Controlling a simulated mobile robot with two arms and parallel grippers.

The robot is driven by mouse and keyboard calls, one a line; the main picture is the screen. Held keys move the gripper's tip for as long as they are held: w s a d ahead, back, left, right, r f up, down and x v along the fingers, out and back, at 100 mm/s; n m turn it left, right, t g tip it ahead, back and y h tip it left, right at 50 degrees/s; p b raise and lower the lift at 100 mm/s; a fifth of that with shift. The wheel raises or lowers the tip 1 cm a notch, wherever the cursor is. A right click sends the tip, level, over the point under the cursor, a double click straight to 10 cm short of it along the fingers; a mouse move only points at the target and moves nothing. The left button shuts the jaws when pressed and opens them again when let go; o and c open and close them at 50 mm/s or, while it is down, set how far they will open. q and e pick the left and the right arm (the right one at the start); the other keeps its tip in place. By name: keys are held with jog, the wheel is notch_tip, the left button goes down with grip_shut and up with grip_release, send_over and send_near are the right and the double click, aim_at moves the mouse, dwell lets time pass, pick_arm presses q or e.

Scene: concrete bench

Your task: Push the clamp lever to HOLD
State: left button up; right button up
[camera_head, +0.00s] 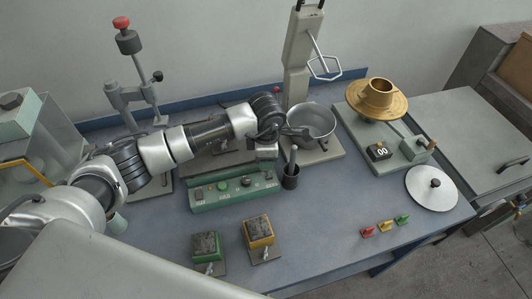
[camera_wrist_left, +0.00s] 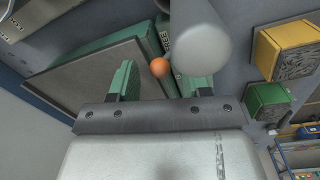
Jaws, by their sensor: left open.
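An orange ball knob (camera_wrist_left: 159,67), which looks like a lever's end, shows between my fingers in the left wrist view. Its shaft and any HOLD mark are not readable, and I cannot tell whether the fingers touch it. My left gripper (camera_head: 266,150) is over the back right of the green control box (camera_head: 235,193). In the left wrist view my gripper (camera_wrist_left: 160,85) is open, with its two green-padded fingers apart. A grey rounded cylinder (camera_wrist_left: 200,38) hides part of the right finger's surroundings. My right gripper is not in view.
A steel bowl (camera_head: 312,122) and a dark cup (camera_head: 291,178) stand close right of my gripper. A yellow block (camera_head: 258,230) and a green block (camera_head: 206,246) are in front. A brass-dish device (camera_head: 402,150) is at right.

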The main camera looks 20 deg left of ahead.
pick_arm(q)
jog(key=shift+f, duration=0.1)
grip_shut()
